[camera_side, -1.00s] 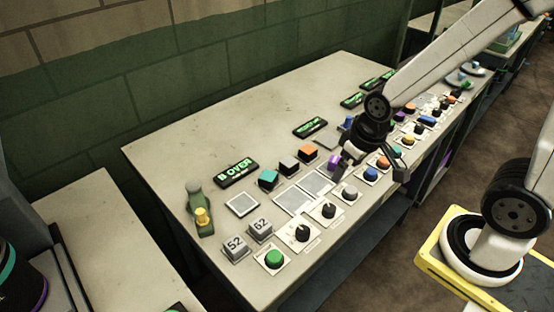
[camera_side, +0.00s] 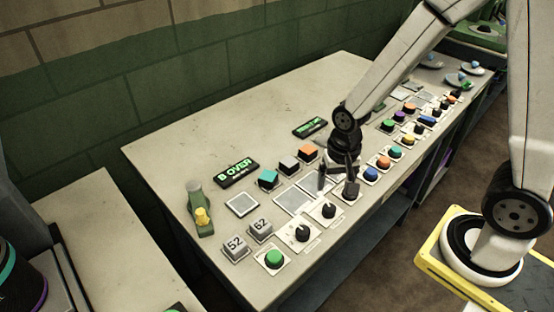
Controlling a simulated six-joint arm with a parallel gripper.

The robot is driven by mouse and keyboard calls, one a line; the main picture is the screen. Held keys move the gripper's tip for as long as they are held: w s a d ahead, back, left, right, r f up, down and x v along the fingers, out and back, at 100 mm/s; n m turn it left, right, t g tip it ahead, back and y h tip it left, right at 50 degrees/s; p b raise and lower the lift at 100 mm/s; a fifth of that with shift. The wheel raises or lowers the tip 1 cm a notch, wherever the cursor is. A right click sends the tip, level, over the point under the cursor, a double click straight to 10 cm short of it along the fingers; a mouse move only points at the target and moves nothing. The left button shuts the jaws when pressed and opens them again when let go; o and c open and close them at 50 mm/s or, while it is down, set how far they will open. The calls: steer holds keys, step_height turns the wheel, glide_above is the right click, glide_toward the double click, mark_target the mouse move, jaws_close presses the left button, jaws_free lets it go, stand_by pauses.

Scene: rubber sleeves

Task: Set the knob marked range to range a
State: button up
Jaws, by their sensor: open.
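Two black knobs on white square plates stand near the front edge of the panel in the side view: a nearer knob (camera_side: 302,232) and a farther knob (camera_side: 329,210). The plate labels are too small to read, so I cannot tell which is marked range. My gripper (camera_side: 337,186) is open and points down just behind and above the farther knob. One finger is over a pale square pad, the other in front of the plate where a grey button stood in view. That button is now hidden. Nothing shows between the fingers.
A green button (camera_side: 274,258) sits nearest on the panel. Blocks marked 52 (camera_side: 236,247) and 62 (camera_side: 261,229) stand left of the knobs. Teal, grey and orange cubes and a lit display (camera_side: 237,173) lie behind. Several coloured buttons line the right. The panel's back left is bare.

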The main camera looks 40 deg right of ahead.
mark_target(330, 207)
steer(key=shift+w+a+f+m, duration=0.1)
steer(key=shift+f+m, duration=0.45)
steer(key=shift+m, duration=0.15)
steer(key=shift+f, duration=0.15)
steer(key=shift+f, duration=3.75)
jaws_close()
